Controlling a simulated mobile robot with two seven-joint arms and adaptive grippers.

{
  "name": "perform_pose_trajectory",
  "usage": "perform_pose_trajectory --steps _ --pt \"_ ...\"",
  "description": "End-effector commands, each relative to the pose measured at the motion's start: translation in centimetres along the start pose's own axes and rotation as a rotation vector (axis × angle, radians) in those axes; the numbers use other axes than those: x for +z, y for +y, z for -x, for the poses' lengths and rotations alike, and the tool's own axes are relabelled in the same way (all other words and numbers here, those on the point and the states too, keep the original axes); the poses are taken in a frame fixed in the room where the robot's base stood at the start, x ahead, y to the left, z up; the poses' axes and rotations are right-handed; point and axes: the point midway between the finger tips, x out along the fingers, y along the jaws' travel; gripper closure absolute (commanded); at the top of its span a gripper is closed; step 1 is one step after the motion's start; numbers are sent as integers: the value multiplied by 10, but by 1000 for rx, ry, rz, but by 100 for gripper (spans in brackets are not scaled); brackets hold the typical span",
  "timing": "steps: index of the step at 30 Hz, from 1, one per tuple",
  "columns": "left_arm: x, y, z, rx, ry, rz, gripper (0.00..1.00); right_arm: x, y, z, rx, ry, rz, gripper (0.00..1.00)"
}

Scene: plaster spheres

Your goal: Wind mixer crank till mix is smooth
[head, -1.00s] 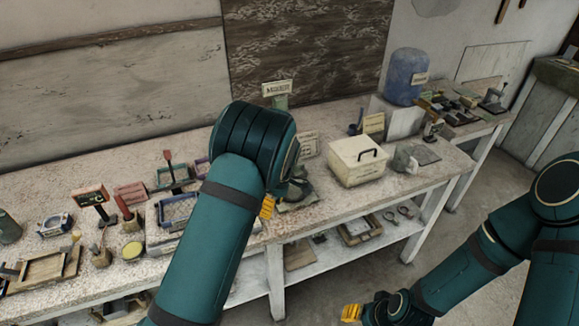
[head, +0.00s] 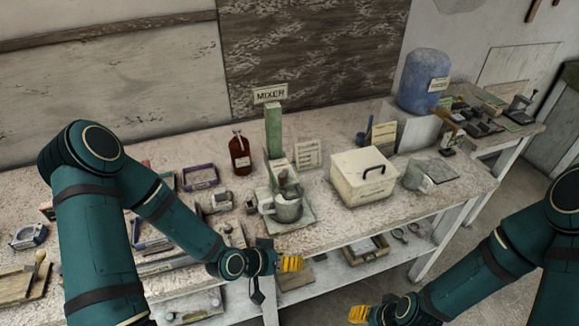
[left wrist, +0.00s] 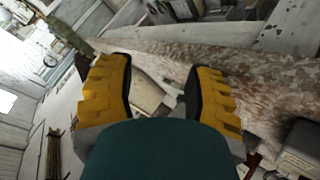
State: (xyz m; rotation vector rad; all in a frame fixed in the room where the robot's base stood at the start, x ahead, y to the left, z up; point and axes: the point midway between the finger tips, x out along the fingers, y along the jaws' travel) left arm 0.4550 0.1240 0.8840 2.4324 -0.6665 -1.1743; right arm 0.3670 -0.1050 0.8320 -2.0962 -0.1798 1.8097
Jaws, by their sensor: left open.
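The mixer (head: 274,132) stands on the workbench as a green upright column under a "MIXER" sign (head: 270,94). A grey metal pot (head: 287,209) with a handle sits at its foot on a flat base. I cannot make out a crank clearly, and the mix inside the pot is not readable. My left gripper (head: 290,264) is in front of the bench edge, below and apart from the pot. In the left wrist view its yellow fingers (left wrist: 160,95) are spread with nothing between them. My right gripper (head: 357,314) is low at the bottom edge, away from the bench.
A red-brown bottle (head: 239,153) stands left of the column. A cream box with a black handle (head: 364,175) and a grey jug (head: 412,175) stand to the right. A blue barrel (head: 424,80) is at the back right. A shelf (head: 340,262) runs below the bench top.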

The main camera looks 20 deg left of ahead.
Motion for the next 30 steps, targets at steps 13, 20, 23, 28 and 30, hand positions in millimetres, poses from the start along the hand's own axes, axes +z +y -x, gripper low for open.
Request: perform_pose_trajectory --steps 13,20,23,28,30 --pt "-125 -24 117 107 554 -444 48 -7 -11 32 -4 9 -1 53" --pt "-142 -27 159 112 679 -609 48 -8 -13 38 -5 10 -2 53" --pt "-145 -26 161 115 692 -629 48 -8 -13 38 -5 11 -2 53" --pt "-155 -20 147 117 693 -631 48 -8 -13 38 -5 11 -2 53" --pt "-161 -16 138 120 694 -629 48 -8 -13 38 -5 11 -2 53"
